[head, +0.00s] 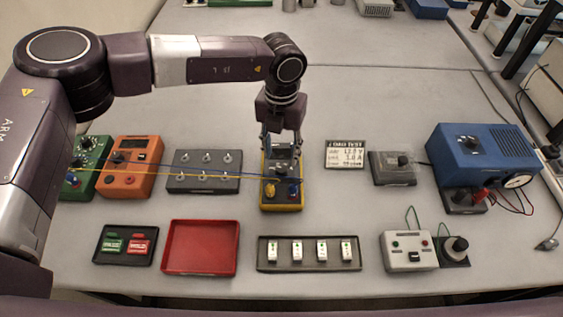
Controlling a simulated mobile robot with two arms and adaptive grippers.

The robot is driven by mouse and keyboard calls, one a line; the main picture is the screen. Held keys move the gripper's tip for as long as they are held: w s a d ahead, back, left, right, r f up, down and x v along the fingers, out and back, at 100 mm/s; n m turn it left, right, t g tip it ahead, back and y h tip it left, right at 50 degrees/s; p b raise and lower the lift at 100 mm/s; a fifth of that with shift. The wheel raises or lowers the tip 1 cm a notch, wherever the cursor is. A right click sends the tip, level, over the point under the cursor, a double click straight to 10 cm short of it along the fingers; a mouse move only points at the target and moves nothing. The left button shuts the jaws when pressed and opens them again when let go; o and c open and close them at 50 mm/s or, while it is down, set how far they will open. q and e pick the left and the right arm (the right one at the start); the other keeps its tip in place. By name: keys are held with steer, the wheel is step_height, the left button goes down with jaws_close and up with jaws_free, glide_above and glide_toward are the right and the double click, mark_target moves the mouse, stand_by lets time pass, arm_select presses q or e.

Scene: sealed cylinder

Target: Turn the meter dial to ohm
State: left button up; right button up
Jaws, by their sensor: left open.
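The meter (282,204), a yellow case with a dark face, stands upright-side-up on the grey table near the middle. A yellow plug and a blue plug sit in its front part, with leads running left to a green box. My left gripper (282,150) is open and points down over the back part of the meter. The fingers hide much of that part, and I cannot make out the dial's setting or whether the fingers touch it. My right gripper is not in view.
The green box (89,153), orange box (130,180) and grey switch box (204,185) stand left of the meter. A load test card (345,154) and blue power unit (468,160) are right. A red tray (201,265) and dark fuse tray (309,267) lie in front.

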mark_target(281, 168)
arm_select(q)
step_height(281, 168, down, 5)
steer(key=shift+r+p, duration=0.1)
steer(key=shift+p, duration=0.75)
steer(key=shift+f, duration=0.5)
jaws_close()
